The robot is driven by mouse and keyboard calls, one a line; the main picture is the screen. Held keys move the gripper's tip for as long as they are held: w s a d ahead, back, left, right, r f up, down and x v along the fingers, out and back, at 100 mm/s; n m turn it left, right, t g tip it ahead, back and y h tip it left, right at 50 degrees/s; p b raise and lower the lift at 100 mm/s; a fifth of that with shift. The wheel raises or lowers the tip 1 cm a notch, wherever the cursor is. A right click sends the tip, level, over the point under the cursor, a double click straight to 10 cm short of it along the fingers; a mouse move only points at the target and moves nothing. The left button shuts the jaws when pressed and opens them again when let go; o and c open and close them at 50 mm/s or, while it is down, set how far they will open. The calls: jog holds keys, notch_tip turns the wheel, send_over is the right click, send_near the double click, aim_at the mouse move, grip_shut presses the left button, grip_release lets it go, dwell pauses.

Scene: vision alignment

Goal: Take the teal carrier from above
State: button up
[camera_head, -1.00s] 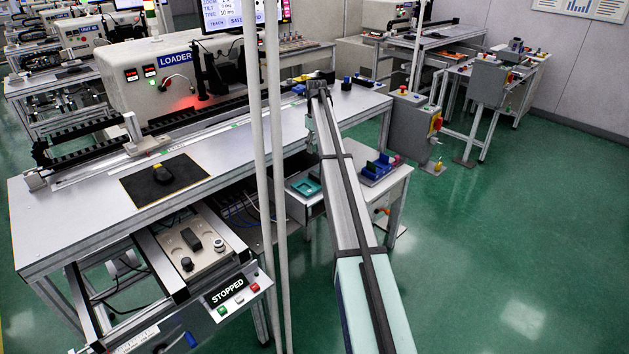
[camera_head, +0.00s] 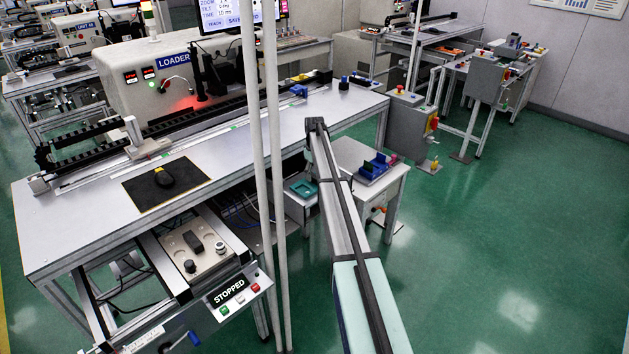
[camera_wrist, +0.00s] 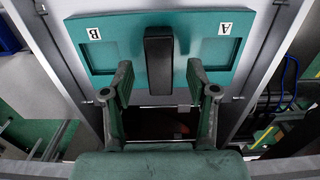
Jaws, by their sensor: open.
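The teal carrier (camera_wrist: 184,48) lies flat below my gripper in the wrist view. It has two shallow recesses, labelled B on the left and A on the right. A black upright handle (camera_wrist: 159,55) stands at its middle. My gripper (camera_wrist: 159,72) is open and empty. Its fingertips lie on either side of the handle's lower end in the picture; I cannot tell their height over it. In the head view the carrier (camera_head: 301,189) shows small on a low side table, partly cut off by my arm. My gripper is hidden there.
The low side table (camera_head: 352,150) also bears blue holders (camera_head: 376,166) to the right of the carrier. The larger workbench (camera_head: 250,150) stands on the left. Two pale posts (camera_head: 276,200) rise in front of it. Cables (camera_wrist: 290,82) hang at the wrist view's right.

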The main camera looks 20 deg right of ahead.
jog(key=shift+f, duration=1.05)
grip_shut()
jog(key=shift+r, duration=0.1)
